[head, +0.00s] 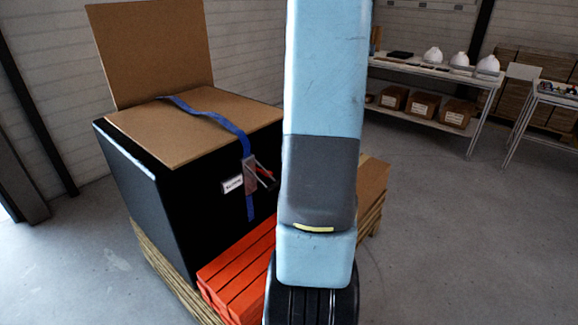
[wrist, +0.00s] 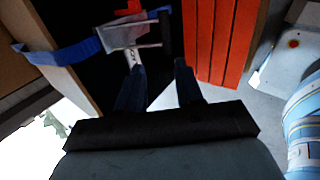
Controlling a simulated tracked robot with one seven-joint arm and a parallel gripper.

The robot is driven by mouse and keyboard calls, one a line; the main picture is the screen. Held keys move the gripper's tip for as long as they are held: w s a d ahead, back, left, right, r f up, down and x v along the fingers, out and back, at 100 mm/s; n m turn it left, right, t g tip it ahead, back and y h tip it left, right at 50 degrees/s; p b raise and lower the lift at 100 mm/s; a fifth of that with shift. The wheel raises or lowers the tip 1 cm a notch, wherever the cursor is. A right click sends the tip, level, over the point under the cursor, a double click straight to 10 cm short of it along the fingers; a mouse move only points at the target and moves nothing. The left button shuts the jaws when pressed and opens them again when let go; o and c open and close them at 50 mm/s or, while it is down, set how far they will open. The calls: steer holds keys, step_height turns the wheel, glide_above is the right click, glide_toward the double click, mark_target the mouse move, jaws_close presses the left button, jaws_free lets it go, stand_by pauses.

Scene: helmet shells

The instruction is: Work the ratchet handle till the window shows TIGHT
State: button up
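The ratchet (head: 251,174) is a grey metal buckle on a blue strap (head: 215,118), on the front of a black case (head: 180,215).
Orange-red slats (head: 240,275) lie before the case, right of the ratchet in the wrist view. A cardboard sheet (head: 155,50) stands behind the case. A shelf (head: 430,75) with white shells and cartons stands at the back right. The floor at right is clear.

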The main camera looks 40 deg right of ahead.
mark_target(275, 184)
steer(key=n, duration=0.3)
steer(key=shift+w+a+r, duration=0.2)
steer(key=shift+w+a, duration=0.05)
steer(key=shift+w, duration=0.05)
steer(key=shift+c, duration=1.4)
steer(key=n, duration=0.4)
steer(key=n+g, duration=0.1)
steer(key=shift+w+a+r+n+y, duration=0.25)
steer(key=shift+w+a+n+y, duration=0.1)
steer(key=shift+n+y, duration=0.05)
steer(key=c, duration=0.3)
steer(key=n, duration=0.2)
steer(key=shift+w+a+r+n, duration=0.15)
steer(key=shift+n, duration=0.25)
jaws_close()
step_height(275, 184, up, 3)
steer(key=w+n+g+h, duration=0.1)
steer(key=w+n+g, duration=0.15)
steer(key=n, duration=2.15)
steer(key=shift+g, duration=0.45)
steer(key=x, duration=0.4)
steer(key=d+x, duration=0.1)
steer(key=x, duration=0.8)
steer(key=shift+d+f, duration=0.15)
steer(key=shift+f, duration=0.25)
